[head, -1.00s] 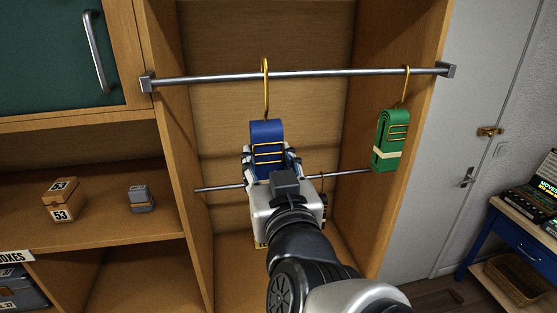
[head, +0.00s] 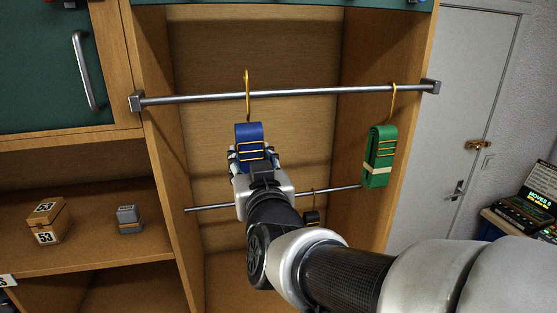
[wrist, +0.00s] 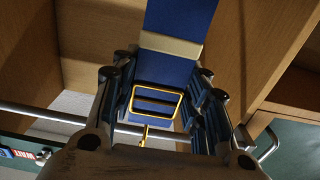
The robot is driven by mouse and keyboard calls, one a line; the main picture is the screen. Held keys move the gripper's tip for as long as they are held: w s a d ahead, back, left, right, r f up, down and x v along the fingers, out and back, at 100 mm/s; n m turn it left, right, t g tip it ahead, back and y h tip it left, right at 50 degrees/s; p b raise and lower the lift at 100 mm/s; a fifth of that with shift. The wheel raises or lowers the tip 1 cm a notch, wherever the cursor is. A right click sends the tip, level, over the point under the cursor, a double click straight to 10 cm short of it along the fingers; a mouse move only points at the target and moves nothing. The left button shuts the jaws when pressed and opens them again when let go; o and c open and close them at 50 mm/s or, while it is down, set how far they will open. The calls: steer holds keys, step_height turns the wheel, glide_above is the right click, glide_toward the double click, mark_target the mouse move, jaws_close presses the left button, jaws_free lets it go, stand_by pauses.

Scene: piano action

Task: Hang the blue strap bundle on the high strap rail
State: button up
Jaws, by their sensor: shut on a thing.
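The blue strap bundle (head: 249,133) is upright in my gripper (head: 250,158), whose fingers are shut on its sides. The bundle also fills the middle of the wrist view (wrist: 182,22), with my gripper (wrist: 163,92) around it. Its yellow hook (head: 247,82) points up and crosses the high strap rail (head: 300,92), with its tip above the bar. I cannot tell whether the hook touches the rail or is still in front of it. The bundle itself is below the rail, left of its middle.
A green strap bundle (head: 380,150) hangs by a hook near the rail's right end. A lower rail (head: 215,205) crosses the wooden bay behind my arm. Side panels bound the bay. A numbered box (head: 45,222) and a small grey box (head: 130,219) stand on the left shelf.

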steer(key=shift+x, duration=1.1)
step_height(320, 180, down, 3)
steer(key=b, duration=0.3)
steer(key=shift+s, duration=0.1)
steer(key=o, duration=1.3)
